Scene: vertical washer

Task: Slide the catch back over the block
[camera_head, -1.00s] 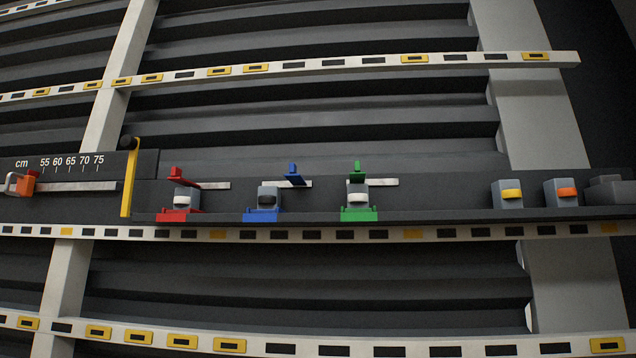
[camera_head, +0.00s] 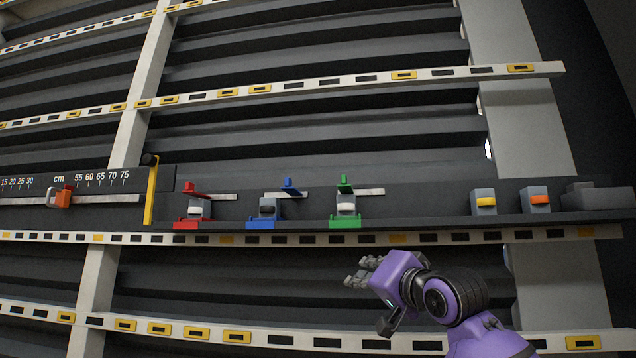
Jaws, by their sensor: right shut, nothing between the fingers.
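Three coloured catches sit on short pale rails along the panel: a red catch (camera_head: 193,189), a blue catch (camera_head: 290,187) and a green catch (camera_head: 345,185). Below them are small grey blocks on coloured bases. The red and green catches are above their blocks. The blue catch is to the right of its block (camera_head: 268,207), not above it. My right gripper (camera_head: 359,272), on a purple arm, is shut and empty. In the picture it is below the green base (camera_head: 345,223), apart from all the catches. My left gripper is out of view.
A ruler panel with an orange slider (camera_head: 62,197) and a yellow lever (camera_head: 151,195) is at the left. Grey blocks with yellow (camera_head: 484,203) and orange (camera_head: 535,200) fronts stand on the ledge at the right. A slotted pale rail (camera_head: 290,239) runs below the ledge.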

